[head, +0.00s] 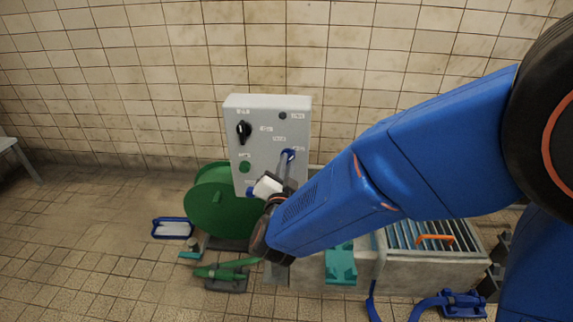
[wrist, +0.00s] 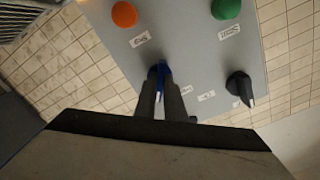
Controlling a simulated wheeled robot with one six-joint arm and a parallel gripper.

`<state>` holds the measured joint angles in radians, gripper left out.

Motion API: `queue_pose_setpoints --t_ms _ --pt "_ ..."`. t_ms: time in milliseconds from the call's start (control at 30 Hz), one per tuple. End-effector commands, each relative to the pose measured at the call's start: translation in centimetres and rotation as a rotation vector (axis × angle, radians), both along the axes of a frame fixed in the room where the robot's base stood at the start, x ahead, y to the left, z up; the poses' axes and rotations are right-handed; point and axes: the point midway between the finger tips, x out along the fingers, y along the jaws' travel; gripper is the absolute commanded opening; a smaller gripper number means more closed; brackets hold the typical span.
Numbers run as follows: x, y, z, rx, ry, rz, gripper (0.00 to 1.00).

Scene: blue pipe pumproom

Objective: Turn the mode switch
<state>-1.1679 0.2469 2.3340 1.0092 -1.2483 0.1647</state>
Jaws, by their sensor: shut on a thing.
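A grey control panel (head: 267,104) stands against the tiled wall. My gripper (head: 287,160) reaches its right side, with the fingers pointing at the panel. The fingers (wrist: 161,90) are shut on a blue switch handle (wrist: 161,69), which also shows at the fingertips in the head view (head: 289,154). A black rotary knob (head: 243,131) with a pale pointer mark sits at the panel's upper left; it shows in the wrist view (wrist: 240,86) to the right of the fingers, apart from them. The labels are too small to read, so I cannot tell which control is named mode.
A green button (head: 245,167) is low on the panel; an orange button (wrist: 123,14) shows in the wrist view. A small dark round part (head: 283,115) is at the panel's upper right. A green reel (head: 210,200) and a grated trough (head: 440,262) stand below. Left floor is mostly free.

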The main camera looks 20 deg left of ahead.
Motion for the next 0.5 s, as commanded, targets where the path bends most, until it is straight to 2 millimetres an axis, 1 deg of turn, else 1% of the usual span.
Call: queue_pose_setpoints --t_ms 200,500 --pt "-0.01 -0.05 -0.07 -0.200 -0.047 0.000 0.00" --pt "-0.02 -0.05 -0.07 -0.437 -0.104 0.000 0.00"
